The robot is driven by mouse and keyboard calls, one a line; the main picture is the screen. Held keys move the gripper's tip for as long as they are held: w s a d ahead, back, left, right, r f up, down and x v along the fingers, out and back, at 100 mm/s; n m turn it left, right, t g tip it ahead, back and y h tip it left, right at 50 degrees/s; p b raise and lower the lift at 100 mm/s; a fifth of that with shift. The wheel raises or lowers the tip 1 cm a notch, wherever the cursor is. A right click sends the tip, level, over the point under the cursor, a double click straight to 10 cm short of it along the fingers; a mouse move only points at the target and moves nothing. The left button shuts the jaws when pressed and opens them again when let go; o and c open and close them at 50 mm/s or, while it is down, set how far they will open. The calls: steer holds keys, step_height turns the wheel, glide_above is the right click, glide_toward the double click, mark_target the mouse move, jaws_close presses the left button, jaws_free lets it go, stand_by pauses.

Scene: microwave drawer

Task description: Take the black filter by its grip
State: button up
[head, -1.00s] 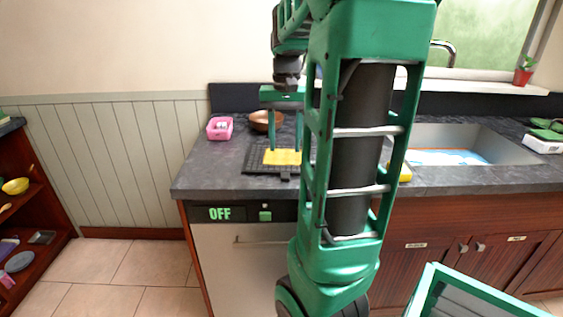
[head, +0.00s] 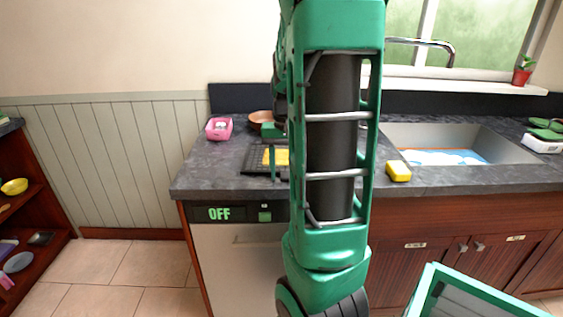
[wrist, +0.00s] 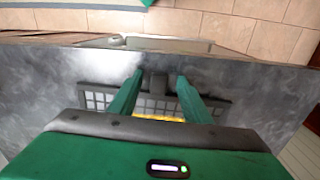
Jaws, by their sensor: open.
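The black filter (head: 252,168) is a flat grid lying on the dark counter near its front edge, with a yellow piece (head: 282,155) on it. In the wrist view the filter's grid (wrist: 95,101) shows on both sides of my gripper (wrist: 160,77). Its dark grip (wrist: 157,86) sticks out from the grid's edge and appears between my two green fingers. My gripper is open, one finger to each side of the grip. I cannot tell the fingers' height over the counter. In the head view my arm hides the filter's right part and much of my gripper.
A pink container (head: 219,129) and a brown bowl (head: 262,118) stand behind the filter. A yellow block (head: 398,171) lies to the right, before the sink (head: 480,145). The appliance marked OFF (head: 220,214) is below the counter. The counter's left part is clear.

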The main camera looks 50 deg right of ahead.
steer(key=shift+f, duration=0.1)
jaws_close()
stand_by(0.3)
